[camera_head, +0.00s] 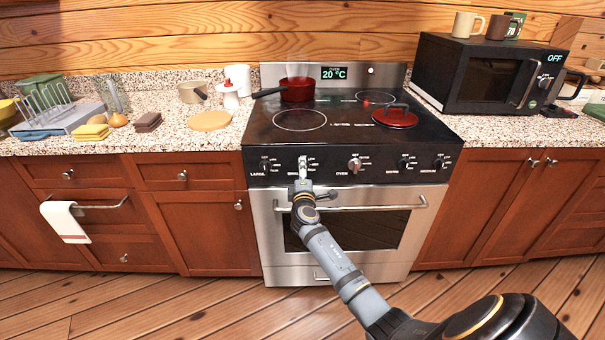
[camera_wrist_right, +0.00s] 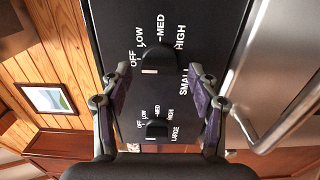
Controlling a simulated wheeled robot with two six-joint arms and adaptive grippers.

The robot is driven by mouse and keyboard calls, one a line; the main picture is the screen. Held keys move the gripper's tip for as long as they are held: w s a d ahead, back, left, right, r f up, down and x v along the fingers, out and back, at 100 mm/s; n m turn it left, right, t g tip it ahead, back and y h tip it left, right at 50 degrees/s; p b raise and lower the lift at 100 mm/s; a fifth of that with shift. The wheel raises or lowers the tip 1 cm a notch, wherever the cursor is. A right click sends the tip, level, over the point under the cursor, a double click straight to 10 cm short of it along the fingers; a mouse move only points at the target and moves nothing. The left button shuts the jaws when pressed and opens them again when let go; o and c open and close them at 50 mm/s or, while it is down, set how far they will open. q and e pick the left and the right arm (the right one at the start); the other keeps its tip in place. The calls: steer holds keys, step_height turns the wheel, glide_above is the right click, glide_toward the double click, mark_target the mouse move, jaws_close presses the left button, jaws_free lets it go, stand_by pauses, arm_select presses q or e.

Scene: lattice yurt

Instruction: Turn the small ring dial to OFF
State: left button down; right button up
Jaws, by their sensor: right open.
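The small ring dial (camera_wrist_right: 153,58) is a black knob with a white mark at its lower edge in the right wrist view. OFF, LOW, MED and HIGH are printed around it, and SMALL beside it. I cannot tell which setting it points to. My right gripper (camera_wrist_right: 161,72) is open, its purple-padded fingers on either side below this dial; contact is not clear. In the head view my right gripper (camera_head: 303,168) is at the stove's (camera_head: 345,225) front panel, covering the small dial. My left gripper is out of view.
The large dial (camera_wrist_right: 156,131) sits between the fingers lower in the wrist view. Other knobs, such as the oven knob (camera_head: 355,165), line the panel to the right. The oven handle (camera_head: 390,206) runs below.

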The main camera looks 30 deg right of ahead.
steer(key=v, duration=1.2)
steer(key=shift+s+d, duration=0.1)
